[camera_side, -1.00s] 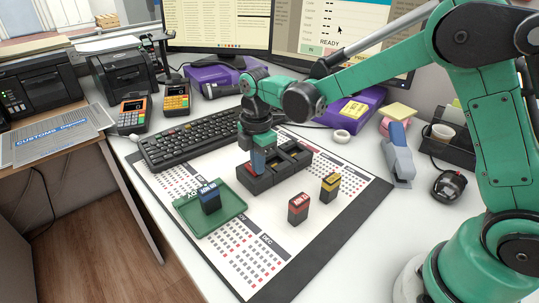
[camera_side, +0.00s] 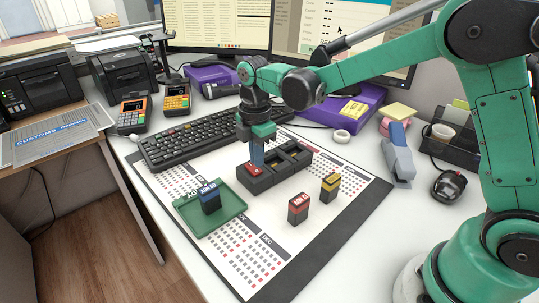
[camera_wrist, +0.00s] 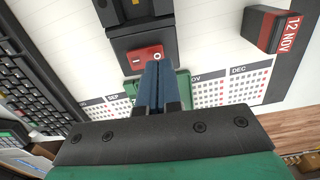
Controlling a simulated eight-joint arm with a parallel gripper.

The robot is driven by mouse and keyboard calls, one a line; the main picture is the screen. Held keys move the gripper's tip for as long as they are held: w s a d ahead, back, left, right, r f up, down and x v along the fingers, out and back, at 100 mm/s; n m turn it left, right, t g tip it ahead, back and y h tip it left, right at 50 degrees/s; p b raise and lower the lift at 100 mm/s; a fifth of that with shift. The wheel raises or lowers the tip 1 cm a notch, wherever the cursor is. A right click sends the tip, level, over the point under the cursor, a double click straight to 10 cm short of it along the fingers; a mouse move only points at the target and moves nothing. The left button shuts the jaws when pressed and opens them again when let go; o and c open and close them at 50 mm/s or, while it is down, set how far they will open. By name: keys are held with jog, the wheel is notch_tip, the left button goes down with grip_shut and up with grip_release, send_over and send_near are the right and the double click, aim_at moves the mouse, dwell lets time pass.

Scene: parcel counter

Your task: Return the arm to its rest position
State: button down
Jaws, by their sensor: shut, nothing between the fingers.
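My gripper (camera_side: 258,163) is shut and empty, its blue fingers pointing down just above the near-left end of a black compartment block (camera_side: 262,184). A red rocker switch (camera_side: 254,170) on that end shows clear of the fingertips. In the wrist view the shut fingers (camera_wrist: 158,66) stand close to the red switch (camera_wrist: 144,55), which has a white ring mark. My green arm reaches in from the right, bent at the elbow and stretched over the desk.
A green tray (camera_side: 236,211) holds a blue-banded stamp (camera_side: 209,202). A red stamp (camera_side: 298,209) and a yellow stamp (camera_side: 330,186) stand on the calendar mat (camera_side: 262,262). A keyboard (camera_side: 190,144) lies behind left; a stapler (camera_side: 397,160) and mouse (camera_side: 448,186) are right.

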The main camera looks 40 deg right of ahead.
notch_tip(320, 180, up, 6)
jog(key=shift+s+r, duration=0.15)
dwell(3.4)
jog(key=s+d+m+t, duration=0.4)
jog(key=s+m+t, duration=0.3)
jog(key=s+m, duration=0.5)
jog(key=shift+d+r+m, duration=0.15)
jog(key=shift+r+m, duration=0.15)
jog(key=shift+m, duration=2.5)
